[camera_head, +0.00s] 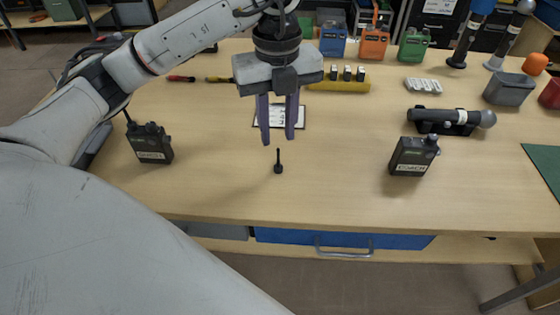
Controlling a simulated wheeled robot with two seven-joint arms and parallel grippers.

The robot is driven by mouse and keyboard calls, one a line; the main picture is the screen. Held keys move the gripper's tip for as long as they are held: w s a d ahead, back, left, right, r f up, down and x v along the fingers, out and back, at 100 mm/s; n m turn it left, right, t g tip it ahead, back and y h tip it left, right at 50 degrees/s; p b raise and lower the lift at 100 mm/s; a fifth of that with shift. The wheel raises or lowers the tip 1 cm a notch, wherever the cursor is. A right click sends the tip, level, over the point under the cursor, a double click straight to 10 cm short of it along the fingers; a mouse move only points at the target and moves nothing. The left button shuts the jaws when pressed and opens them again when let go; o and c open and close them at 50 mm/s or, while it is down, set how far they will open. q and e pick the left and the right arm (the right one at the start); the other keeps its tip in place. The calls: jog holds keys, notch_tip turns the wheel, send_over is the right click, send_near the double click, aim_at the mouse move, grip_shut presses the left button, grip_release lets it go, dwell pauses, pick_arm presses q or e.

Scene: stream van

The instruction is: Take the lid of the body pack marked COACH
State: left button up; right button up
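The body pack marked COACH (410,155) stands on the right part of the wooden table, a dark box with a white label on its front and a knob on top. Its lid cannot be told apart from the body at this size. My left gripper (278,138) points down over the middle of the table, well to the left of the pack. Its two purple-grey fingers are apart with nothing between them. My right gripper is not in view.
A small black upright piece (279,162) stands below my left gripper. Another labelled body pack (150,143) stands at the left. A microphone in a black holder (445,120) lies behind the COACH pack. A yellow battery tray (340,84) and coloured packs stand farther back.

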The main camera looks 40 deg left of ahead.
aim_at(278, 149)
pick_arm(q)
notch_tip(278, 149, down, 7)
jog(key=shift+s+d+r, duration=0.1)
jog(key=shift+s+d, duration=0.05)
dwell(0.4)
grip_shut()
